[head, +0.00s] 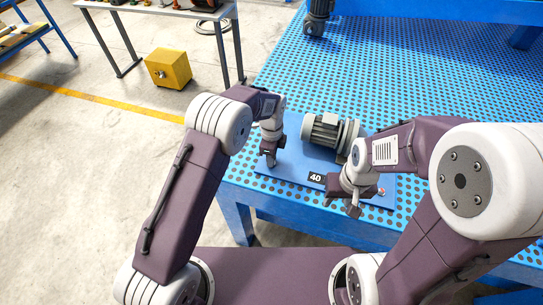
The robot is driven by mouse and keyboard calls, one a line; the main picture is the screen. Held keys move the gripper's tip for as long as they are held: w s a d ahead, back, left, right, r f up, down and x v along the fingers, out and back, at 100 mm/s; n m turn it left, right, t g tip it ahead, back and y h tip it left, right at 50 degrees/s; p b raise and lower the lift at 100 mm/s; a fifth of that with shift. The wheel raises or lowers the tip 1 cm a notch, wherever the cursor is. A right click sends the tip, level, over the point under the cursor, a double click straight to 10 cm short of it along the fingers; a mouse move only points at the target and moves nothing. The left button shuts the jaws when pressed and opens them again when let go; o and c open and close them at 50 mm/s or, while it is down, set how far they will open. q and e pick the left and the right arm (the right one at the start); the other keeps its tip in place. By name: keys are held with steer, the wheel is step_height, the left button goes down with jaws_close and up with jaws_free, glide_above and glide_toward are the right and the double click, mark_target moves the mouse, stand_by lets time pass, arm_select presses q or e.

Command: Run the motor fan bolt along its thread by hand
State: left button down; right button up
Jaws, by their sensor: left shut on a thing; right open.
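A grey ribbed motor (325,131) lies on a blue board (297,165) marked 40. My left gripper (270,160) is low over the left end of the board, to the left of the motor. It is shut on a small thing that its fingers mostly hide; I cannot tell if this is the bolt. My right gripper (340,204) is open and empty at the board's front edge, in front of the motor. I cannot make out the motor fan bolt elsewhere. My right wrist covers part of the board's right side.
A small red thing (381,191) is at the board's right end. The board lies on a blue perforated table (420,75), which is largely clear behind the motor. A yellow box (168,69) stands on the floor at the left, near a side table (150,9).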

arm_select(q)
steer(key=n, duration=0.3)
steer(key=shift+n+p, duration=0.3)
steer(key=shift+n, duration=0.1)
steer(key=n, duration=0.3)
steer(key=shift+n, duration=0.3)
steer(key=n, duration=0.3)
steer(key=shift+n+p, duration=0.3)
steer(key=shift+p, duration=0.1)
steer(key=n, duration=0.3)
steer(key=shift+n, duration=0.3)
steer(key=n, duration=0.3)
steer(key=shift+n, duration=0.3)
steer(key=n, duration=0.3)
steer(key=shift+n, duration=0.4)
steer(key=n, duration=0.3)
steer(key=shift+n+p, duration=0.3)
steer(key=shift+n, duration=1.7)
